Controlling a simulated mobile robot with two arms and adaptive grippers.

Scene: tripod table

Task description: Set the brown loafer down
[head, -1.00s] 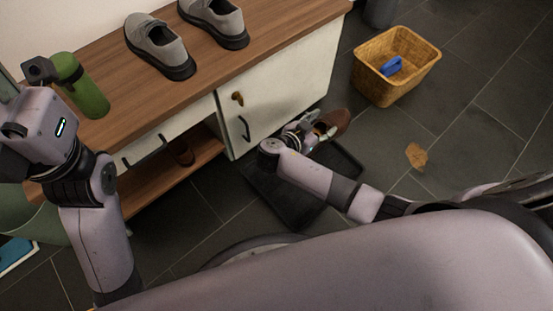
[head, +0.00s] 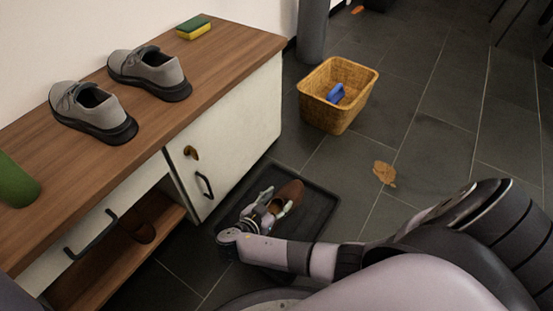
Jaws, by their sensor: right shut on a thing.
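The brown loafer (head: 289,196) is at my right gripper (head: 265,202), low over the black tray (head: 322,212) on the floor. The right gripper is shut on the loafer. Whether the loafer's sole touches the tray I cannot tell. The gripper covers part of the shoe. My left gripper is out of view. Another brown shoe (head: 141,229) sits in the dark open shelf of the cabinet.
A white cabinet (head: 236,139) with a wooden top stands left of the tray. Grey shoes (head: 150,72), a green bottle (head: 14,184) and a sponge (head: 193,27) are on top. A wicker basket (head: 318,114) holds a blue object (head: 336,93). A brown stain (head: 384,173) marks the floor.

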